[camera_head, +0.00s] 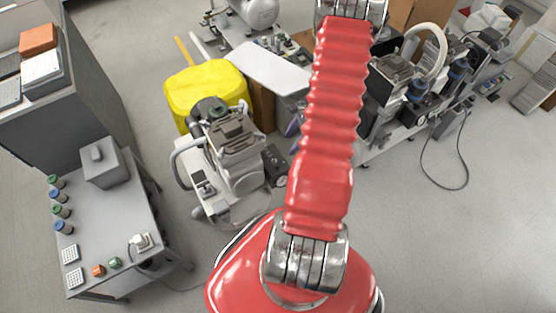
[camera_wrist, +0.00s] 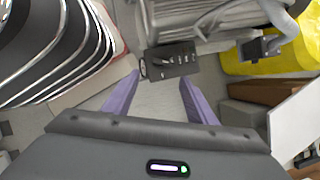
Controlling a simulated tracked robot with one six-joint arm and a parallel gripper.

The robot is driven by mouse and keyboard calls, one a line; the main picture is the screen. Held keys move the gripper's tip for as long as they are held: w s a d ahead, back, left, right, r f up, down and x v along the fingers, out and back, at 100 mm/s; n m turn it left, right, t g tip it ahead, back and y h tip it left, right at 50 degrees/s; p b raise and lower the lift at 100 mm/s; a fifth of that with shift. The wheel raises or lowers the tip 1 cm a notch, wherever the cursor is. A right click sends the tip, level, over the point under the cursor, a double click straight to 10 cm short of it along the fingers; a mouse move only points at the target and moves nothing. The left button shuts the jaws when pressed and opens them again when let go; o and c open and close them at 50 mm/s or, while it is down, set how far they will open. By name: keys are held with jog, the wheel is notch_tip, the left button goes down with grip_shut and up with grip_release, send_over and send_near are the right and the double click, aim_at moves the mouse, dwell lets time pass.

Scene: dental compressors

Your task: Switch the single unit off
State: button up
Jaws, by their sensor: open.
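The single unit (camera_head: 235,160) is a grey compressor on a pale base, standing on the floor left of my arm. Its black control box (camera_head: 275,165) sits on its right side. In the wrist view the single unit (camera_wrist: 195,18) fills the top, and the control box (camera_wrist: 172,62) faces me with a round gauge at its left end and small controls. Their exact positions are too small to read. My gripper (camera_wrist: 160,82) is open and empty, its purple fingers pointing toward the box, apparently short of it. In the head view my arm hides most of the gripper.
A yellow container (camera_head: 205,85) stands behind the unit. A grey table (camera_head: 115,205) with a grey box, jars and a white plug-like item is at left. A multi-unit compressor row (camera_head: 410,100) stands at back right.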

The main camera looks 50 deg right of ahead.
aim_at(276, 162)
jog(key=shift+d, duration=0.1)
dwell(0.3)
jog(key=x, duration=1.4)
jog(key=shift+d, duration=0.1)
jog(key=shift+c, duration=0.7)
jog(key=shift+r, duration=0.1)
jog(key=c, duration=0.9)
